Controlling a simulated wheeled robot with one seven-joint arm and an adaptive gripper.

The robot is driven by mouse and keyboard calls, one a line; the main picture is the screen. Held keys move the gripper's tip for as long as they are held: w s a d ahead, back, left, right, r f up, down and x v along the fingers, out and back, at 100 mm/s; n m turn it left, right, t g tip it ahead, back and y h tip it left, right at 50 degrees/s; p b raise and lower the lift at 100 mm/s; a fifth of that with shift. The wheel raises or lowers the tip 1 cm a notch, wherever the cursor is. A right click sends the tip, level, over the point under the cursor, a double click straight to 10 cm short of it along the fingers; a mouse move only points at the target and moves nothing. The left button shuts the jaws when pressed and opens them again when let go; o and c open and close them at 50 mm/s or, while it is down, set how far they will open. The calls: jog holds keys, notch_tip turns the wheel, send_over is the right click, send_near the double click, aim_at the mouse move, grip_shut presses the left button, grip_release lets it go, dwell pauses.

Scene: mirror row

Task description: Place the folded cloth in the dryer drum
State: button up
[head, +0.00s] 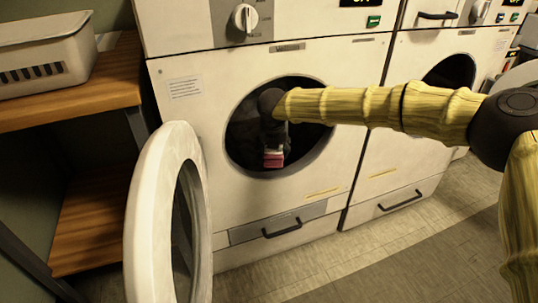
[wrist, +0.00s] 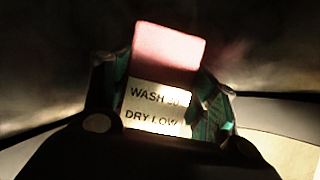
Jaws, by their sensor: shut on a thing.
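The folded cloth (head: 273,159) is small, pink and red, and shows at the dryer's round opening in the head view. In the wrist view the cloth (wrist: 167,50) is pinkish, with a pale label below it reading "WASH" and "DRY LOW". My gripper (head: 273,148) points down, shut on the cloth, within the outline of the opening. In the wrist view its fingers (wrist: 160,88) lie on both sides of the label. The dryer drum (head: 241,137) is dark inside, and my arm hides part of it. I cannot tell how deep the cloth is or whether it touches the drum.
The dryer's round door (head: 147,232) stands open at the left of the opening. A second dryer (head: 378,160) with a dark opening stands to the right, behind my arm. A white basket (head: 50,52) sits on a wooden shelf (head: 95,92) at the left. The floor in front is clear.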

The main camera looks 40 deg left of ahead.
aim_at(269, 150)
jog(key=shift+w+a+f+b, duration=0.1)
jog(key=shift+w+a+b, duration=0.25)
jog(key=shift+a, duration=0.5)
jog(key=shift+w+a+f+b, duration=0.1)
jog(key=shift+w+a, duration=0.3)
jog(key=shift+a, duration=0.4)
jog(key=shift+a+f, duration=0.15)
jog(key=shift+f, duration=0.1)
jog(key=shift+f+b, duration=1.15)
jog(key=shift+f, duration=0.4)
jog(key=shift+r, duration=0.1)
jog(key=o, duration=1)
jog(key=shift+o, duration=0.2)
